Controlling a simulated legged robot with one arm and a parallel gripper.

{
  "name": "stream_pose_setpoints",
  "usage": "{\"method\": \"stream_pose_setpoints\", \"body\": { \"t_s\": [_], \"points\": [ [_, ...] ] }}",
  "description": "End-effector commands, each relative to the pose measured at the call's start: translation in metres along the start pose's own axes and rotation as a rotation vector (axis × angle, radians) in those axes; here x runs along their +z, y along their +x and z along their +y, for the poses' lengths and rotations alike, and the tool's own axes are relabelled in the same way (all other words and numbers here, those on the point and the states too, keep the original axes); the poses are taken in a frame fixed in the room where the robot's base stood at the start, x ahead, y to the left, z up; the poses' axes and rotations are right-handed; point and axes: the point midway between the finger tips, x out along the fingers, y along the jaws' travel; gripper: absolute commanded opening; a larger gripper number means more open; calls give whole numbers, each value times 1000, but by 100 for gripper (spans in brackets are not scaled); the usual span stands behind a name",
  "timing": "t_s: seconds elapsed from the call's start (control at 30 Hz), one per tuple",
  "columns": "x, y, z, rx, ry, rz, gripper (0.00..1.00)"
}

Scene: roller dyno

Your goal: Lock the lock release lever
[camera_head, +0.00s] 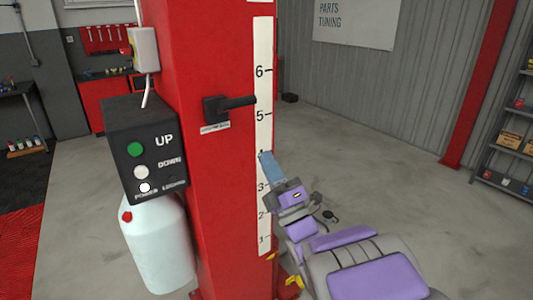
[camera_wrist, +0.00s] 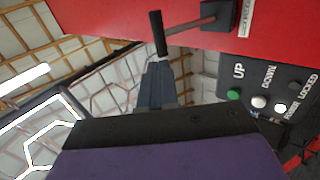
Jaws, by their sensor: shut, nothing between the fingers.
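The lock release lever (camera_head: 236,103) is a black handle on a dark square mount on the red post, sticking out to the right, almost level. It also shows in the wrist view (camera_wrist: 190,25), where its grip end points toward my gripper. My gripper (camera_head: 265,156) is below and slightly right of the lever's end, apart from it, in front of the white scale strip. In the wrist view my gripper (camera_wrist: 160,66) is shut and empty, with its tips just short of the lever's grip.
A black control box (camera_head: 143,150) with UP and DOWN buttons is on the post's left side, above a white tank (camera_head: 160,240). The red post (camera_head: 205,55) carries a numbered scale (camera_head: 263,40). A shelf (camera_head: 510,130) stands far right. Floor between is open.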

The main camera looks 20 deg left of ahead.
Motion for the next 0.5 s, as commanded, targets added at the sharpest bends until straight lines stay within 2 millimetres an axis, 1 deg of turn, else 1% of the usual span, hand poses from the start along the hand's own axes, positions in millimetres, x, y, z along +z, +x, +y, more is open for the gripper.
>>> {"method": "stream_pose_setpoints", "body": {
  "t_s": [0.03,0.1,0.33,0.5],
  "points": [
    [-1,9,2,-2,2,2,0],
    [-2,17,3,-1,2,2,0],
    [-2,39,2,-2,1,3,0],
    [-2,68,1,5,2,3,0]
  ]
}}
